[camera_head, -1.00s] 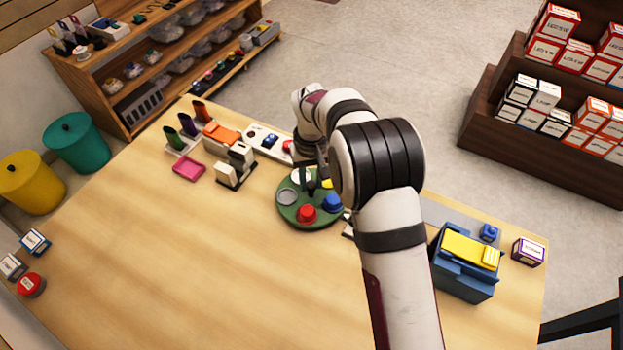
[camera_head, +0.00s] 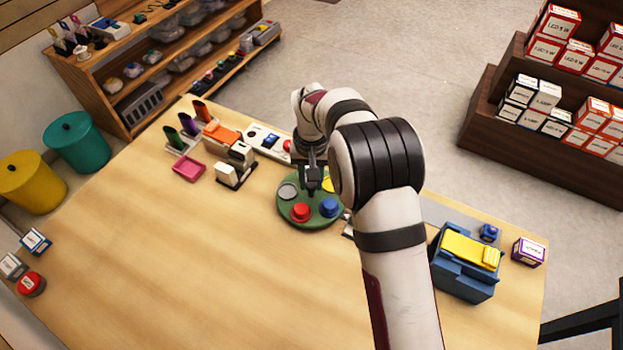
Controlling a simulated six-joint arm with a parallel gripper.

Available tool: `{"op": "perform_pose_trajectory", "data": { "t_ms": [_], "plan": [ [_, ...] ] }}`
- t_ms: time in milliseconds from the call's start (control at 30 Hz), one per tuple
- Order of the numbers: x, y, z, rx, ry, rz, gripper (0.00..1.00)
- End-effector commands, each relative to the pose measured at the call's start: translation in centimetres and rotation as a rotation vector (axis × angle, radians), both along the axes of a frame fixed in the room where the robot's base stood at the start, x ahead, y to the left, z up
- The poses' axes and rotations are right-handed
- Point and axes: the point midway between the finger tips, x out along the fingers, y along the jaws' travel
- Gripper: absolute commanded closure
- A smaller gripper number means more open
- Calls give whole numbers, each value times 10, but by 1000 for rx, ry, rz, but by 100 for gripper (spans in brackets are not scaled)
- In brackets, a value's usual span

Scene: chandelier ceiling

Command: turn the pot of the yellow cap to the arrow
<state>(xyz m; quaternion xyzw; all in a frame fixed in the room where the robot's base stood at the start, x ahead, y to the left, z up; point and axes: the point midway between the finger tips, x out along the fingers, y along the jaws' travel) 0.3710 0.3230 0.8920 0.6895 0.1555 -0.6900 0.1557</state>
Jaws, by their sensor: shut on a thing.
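A round green turntable (camera_head: 312,222) lies on the table and carries several capped pots. The yellow-capped pot (camera_head: 327,184) is at its back right, partly hidden by my arm. The red-capped pot (camera_head: 300,212) is at the front, the blue-capped one (camera_head: 328,206) at the front right, and a grey disc (camera_head: 288,191) at the left. My gripper (camera_head: 313,184) points down over the turntable, behind its middle. It is shut on a small dark part there, mostly hidden by the fingers. I cannot make out the arrow.
A white-and-black device (camera_head: 236,166) and a pink tray (camera_head: 188,169) stand left of the turntable. A blue box with a yellow top (camera_head: 470,250) stands at the right. The table's front and left middle are clear. My arm hides the area right of the turntable.

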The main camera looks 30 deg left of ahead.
Motion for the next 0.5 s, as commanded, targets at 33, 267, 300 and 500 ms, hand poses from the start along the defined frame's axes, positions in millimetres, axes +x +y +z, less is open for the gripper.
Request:
{"op": "perform_pose_trajectory", "data": {
  "t_ms": [33, 267, 300, 500],
  "plan": [
    [1, 0, 1, 0, -2, -21, 100],
    [1, 0, 1, 0, -2, -136, 100],
    [1, 0, 1, 0, -2, -157, 100],
    [1, 1, 1, 0, -3, -257, 100]
  ]
}}
